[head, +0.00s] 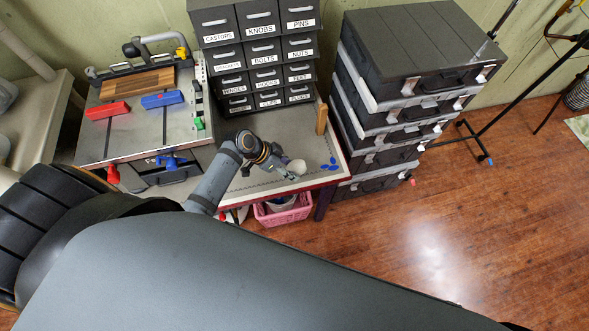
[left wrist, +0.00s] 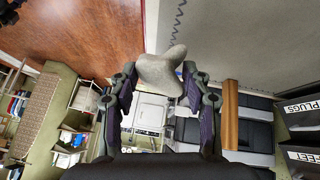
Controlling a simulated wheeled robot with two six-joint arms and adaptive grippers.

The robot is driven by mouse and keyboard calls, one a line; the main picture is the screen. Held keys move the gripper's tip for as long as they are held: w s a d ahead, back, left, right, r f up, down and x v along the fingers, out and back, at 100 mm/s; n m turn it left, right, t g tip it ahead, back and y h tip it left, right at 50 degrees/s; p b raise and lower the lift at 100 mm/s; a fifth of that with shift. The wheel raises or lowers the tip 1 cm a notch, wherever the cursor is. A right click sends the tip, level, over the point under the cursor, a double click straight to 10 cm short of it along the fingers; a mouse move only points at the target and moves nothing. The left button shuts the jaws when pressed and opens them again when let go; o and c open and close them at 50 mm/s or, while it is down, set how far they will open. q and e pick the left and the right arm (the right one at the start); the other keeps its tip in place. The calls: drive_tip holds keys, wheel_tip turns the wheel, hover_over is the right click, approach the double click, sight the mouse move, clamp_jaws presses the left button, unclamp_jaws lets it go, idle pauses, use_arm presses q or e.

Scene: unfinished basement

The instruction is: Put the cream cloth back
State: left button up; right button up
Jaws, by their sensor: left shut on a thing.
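The cream cloth (left wrist: 163,66) is a small, crumpled, pale piece between the fingertips of my left gripper (left wrist: 158,82) in the left wrist view. In the head view the cloth (head: 298,166) shows as a pale lump at the tip of my left gripper (head: 289,172), over the front right part of the grey worktop (head: 253,126). The gripper is shut on the cloth. I cannot tell whether the cloth touches the worktop. My right gripper is not in view.
A wooden block (head: 321,117) stands near the worktop's right edge. A labelled drawer cabinet (head: 262,75) stands behind. A pink basket (head: 283,210) sits below. Stacked cases (head: 412,60) stand right; a tool bench (head: 140,128) stands left.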

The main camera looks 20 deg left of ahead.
sight(293, 168)
use_arm(q)
drive_tip(key=w+f, duration=0.2)
drive_tip(key=shift+d+f, duration=0.3)
drive_tip(key=shift+f, duration=0.1)
drive_tip(key=f, duration=0.3)
drive_tip(key=shift+w+d+f, duration=0.1)
drive_tip(key=shift+w+f, duration=0.1)
drive_tip(key=shift+w, duration=0.05)
drive_tip(key=shift+f, duration=0.1)
drive_tip(key=shift+s+f, duration=0.1)
drive_tip(key=shift+f, duration=0.05)
drive_tip(key=o, duration=1.2)
